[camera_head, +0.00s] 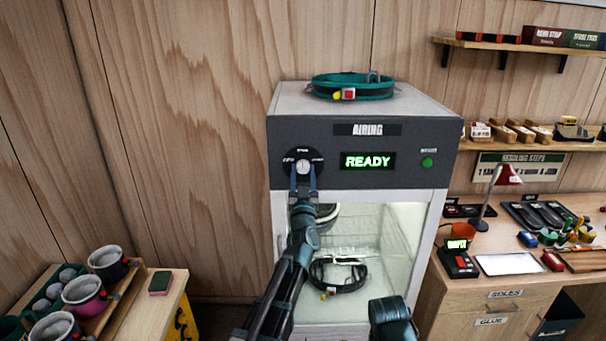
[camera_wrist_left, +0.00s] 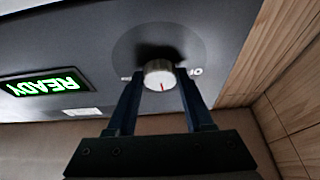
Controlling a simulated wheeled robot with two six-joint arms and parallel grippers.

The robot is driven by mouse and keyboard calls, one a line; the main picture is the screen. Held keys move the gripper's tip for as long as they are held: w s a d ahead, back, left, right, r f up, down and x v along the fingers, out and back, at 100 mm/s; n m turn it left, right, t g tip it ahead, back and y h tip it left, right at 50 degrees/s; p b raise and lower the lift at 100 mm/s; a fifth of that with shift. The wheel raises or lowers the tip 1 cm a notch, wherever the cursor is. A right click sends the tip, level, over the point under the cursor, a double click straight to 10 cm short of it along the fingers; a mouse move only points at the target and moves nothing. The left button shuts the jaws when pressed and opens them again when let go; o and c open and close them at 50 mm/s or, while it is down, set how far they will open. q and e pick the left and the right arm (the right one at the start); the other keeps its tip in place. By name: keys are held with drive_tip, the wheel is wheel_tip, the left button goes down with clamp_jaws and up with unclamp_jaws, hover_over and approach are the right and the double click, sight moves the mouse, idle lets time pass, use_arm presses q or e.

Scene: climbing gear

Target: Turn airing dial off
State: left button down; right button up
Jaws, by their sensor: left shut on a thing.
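The airing dial (camera_head: 302,167) is a pale round knob on a dark disc at the left of the cabinet's grey front panel. Small labels sit around it, too small to read surely. In the left wrist view the dial (camera_wrist_left: 159,74) shows a red mark pointing down in that picture, where the READY text appears upside down. My left gripper (camera_head: 304,175) is shut on the knob, one finger on each side, also in the left wrist view (camera_wrist_left: 158,79). The airing cabinet (camera_head: 455,165) panel shows a green READY display (camera_head: 368,161). My right gripper's fingers are not visible.
A teal harness or belt (camera_head: 352,93) lies on the cabinet top. Another strap (camera_head: 338,286) lies behind the glass door. A workbench (camera_head: 480,298) stands at right, a low table with pots (camera_head: 108,262) at left. A green button (camera_head: 427,162) sits right of the display.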

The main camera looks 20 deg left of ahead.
use_arm(q)
drive_tip(key=n+y, duration=0.1)
drive_tip(key=n, duration=0.1)
drive_tip(key=n+y, duration=0.1)
drive_tip(key=n, duration=0.2)
drive_tip(key=shift+w+d+r+g+y+p, duration=0.1)
drive_tip(key=shift+d+r+g+y+p, duration=0.1)
drive_tip(key=shift+g+y+p, duration=0.15)
drive_tip(key=n+g+y, duration=0.1)
drive_tip(key=n, duration=0.3)
drive_tip(key=shift+g+y+p, duration=0.35)
drive_tip(key=shift+p, duration=0.05)
drive_tip(key=n+g+p, duration=0.1)
drive_tip(key=n, duration=0.1)
drive_tip(key=n+g+y+p, duration=0.1)
drive_tip(key=n, duration=0.2)
drive_tip(key=shift+d+r, duration=0.15)
drive_tip(key=shift+r, duration=0.05)
drive_tip(key=shift+n+g+y+p, duration=0.35)
drive_tip(key=shift+n+p, duration=0.4)
drive_tip(key=shift+n, duration=0.85)
drive_tip(key=shift+f+g, duration=0.1)
drive_tip(key=shift+g, duration=0.15)
drive_tip(key=shift+c, duration=1.4)
unclamp_jaws()
